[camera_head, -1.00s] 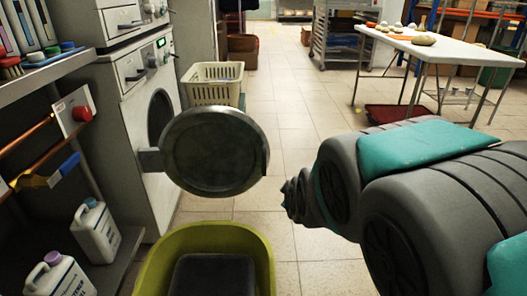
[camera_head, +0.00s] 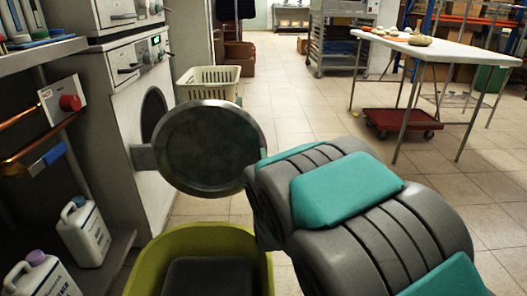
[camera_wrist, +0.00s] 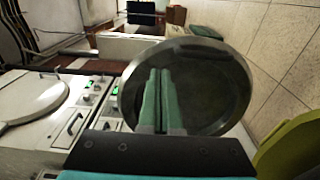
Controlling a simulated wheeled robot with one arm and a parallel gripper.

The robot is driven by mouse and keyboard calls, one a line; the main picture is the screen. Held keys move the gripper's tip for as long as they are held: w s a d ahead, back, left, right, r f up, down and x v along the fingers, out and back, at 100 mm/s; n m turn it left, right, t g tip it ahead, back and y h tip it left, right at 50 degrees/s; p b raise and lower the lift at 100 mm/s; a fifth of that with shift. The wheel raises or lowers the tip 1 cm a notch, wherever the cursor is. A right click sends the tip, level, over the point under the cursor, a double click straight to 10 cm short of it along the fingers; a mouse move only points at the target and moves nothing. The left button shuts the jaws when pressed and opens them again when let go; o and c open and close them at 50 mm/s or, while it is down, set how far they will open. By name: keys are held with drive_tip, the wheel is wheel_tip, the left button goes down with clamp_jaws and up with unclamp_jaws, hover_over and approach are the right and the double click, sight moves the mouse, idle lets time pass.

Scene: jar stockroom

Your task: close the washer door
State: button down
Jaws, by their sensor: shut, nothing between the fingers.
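The washer (camera_head: 150,75) stands at the left with its round opening (camera_head: 152,113) showing. Its round grey door (camera_head: 212,150) is swung wide open, held out from the front by a hinge at its left edge. In the wrist view the door (camera_wrist: 215,85) fills the middle, behind my fingers. My gripper (camera_wrist: 158,72) is shut and empty, its two green fingers side by side, pointing toward the door's face. I cannot tell whether the fingertips touch it.
A yellow-green tub (camera_head: 200,245) sits on the floor below the door. A cream basket (camera_head: 208,84) stands behind the door. Shelves with white bottles (camera_head: 84,232) line the left. A white table (camera_head: 435,48) and a red dolly (camera_head: 403,122) are at the right; the middle floor is clear.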

approach(260, 132)
drive_tip(key=w, duration=0.5)
drive_tip(key=shift+a+f, duration=0.1)
drive_tip(key=shift+a, duration=0.1)
drive_tip(key=shift+w+a+r+b, duration=0.1)
drive_tip(key=shift+w+b, duration=0.1)
drive_tip(key=shift+w, duration=0.25)
drive_tip(key=shift+w+r+b, duration=0.1)
drive_tip(key=shift+w+b, duration=0.05)
drive_tip(key=shift+w, duration=0.3)
drive_tip(key=shift+w, duration=0.1)
